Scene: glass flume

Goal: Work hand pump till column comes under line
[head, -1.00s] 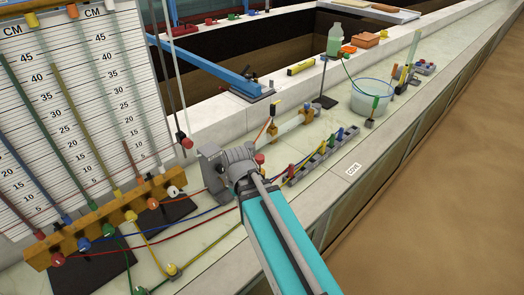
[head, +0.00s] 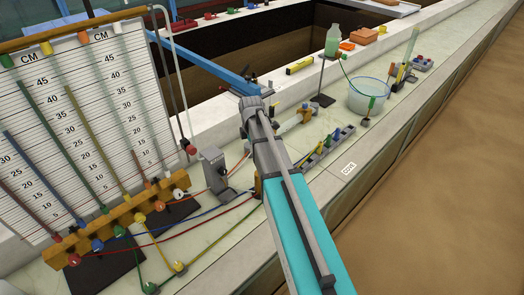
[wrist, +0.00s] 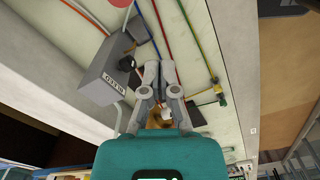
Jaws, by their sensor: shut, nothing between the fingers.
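A grey upright box (head: 213,168) with a small label stands on the bench right of the gauge board. It shows close up in the wrist view (wrist: 103,77), at the left, with a dark round part on its side. I cannot tell for sure that it is the hand pump. The gauge board (head: 85,85) carries sloping coloured columns against CM scales. Which column and line are meant is unclear. My gripper (wrist: 159,66) is shut and empty, apart from the box and to its right in the wrist view. My arm hides it in the head view.
Coloured tubes run over the bench from the yellow manifold (head: 120,220). Right of my arm are a valve row (head: 330,147), a clear bucket (head: 368,95) and a green bottle (head: 332,40). The bench's front strip is clear.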

